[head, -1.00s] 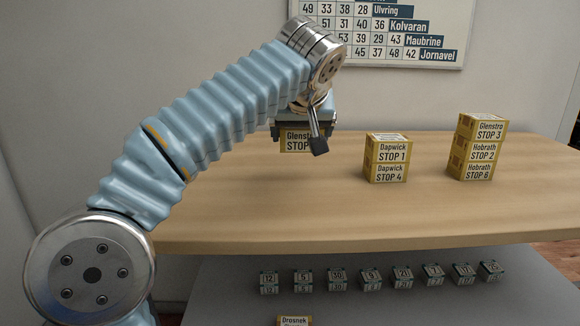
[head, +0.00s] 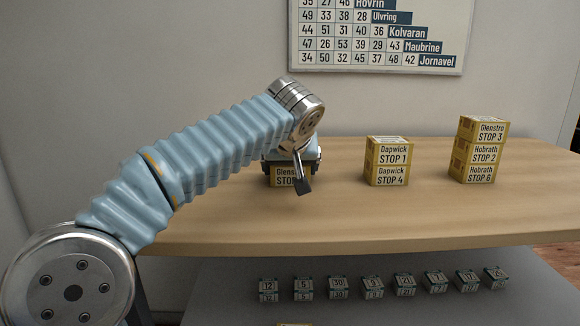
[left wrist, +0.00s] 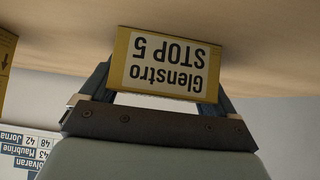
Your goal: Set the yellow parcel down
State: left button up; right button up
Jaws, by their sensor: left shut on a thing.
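The yellow parcel (head: 284,181) is a small box with a white label reading "Glenstro STOP", partly hidden by a finger in the head view. In the left wrist view the parcel (left wrist: 168,62) shows upside down with the label "Glenstro STOP 5". My left gripper (head: 291,170) is shut on it from above. The parcel is at or very close to the wooden counter top (head: 220,215); I cannot tell whether it touches. My right gripper is not in view.
A stack of two yellow parcels (head: 387,162) stands right of the held one. A stack of three (head: 480,152) stands farther right. Several small numbered blocks (head: 404,287) sit on a grey lower surface in front. A number chart (head: 380,35) hangs on the wall. The counter's left part is clear.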

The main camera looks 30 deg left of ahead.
pick_arm(q)
jog(key=shift+f, duration=0.3)
jog(key=o, duration=1)
jog(key=shift+c, duration=0.2)
jog(key=shift+f, duration=0.1)
jog(key=shift+r, duration=0.2)
jog(key=shift+s+d+r+p, duration=0.15)
jog(key=shift+r+p, duration=0.15)
jog(key=p+v, duration=0.1)
jog(key=v, duration=1)
jog(key=shift+r, duration=0.4)
jog(key=shift+s+d, duration=0.1)
jog(key=shift+s, duration=0.05)
